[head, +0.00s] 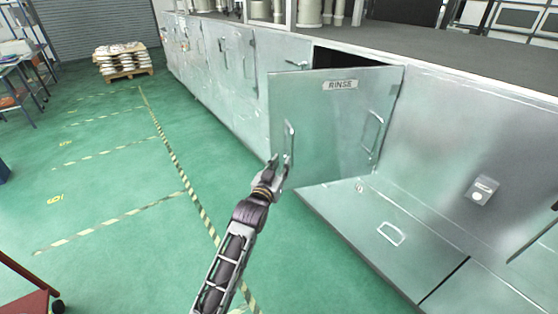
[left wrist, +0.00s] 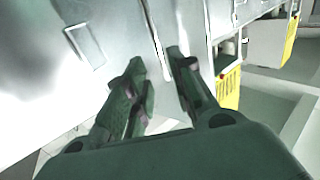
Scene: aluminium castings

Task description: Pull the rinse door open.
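The rinse door (head: 330,115) is a grey metal panel with a "RINSE" label (head: 340,85). It stands partly open, swung out from the cabinet front, with a dark gap above and behind it. Its bar handle (head: 289,138) is near the free left edge; another handle shape (head: 373,132) shows near its right edge. My left gripper (head: 280,161) is at the lower end of the left handle. In the left wrist view the fingers (left wrist: 157,68) are apart, with a thin pale bar between their tips; contact is unclear. My right gripper is not in view.
More metal cabinet fronts (head: 222,70) run back along the left. The green floor to the left is open. A loaded pallet (head: 124,62) stands far back; a red item (head: 25,295) is at lower left.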

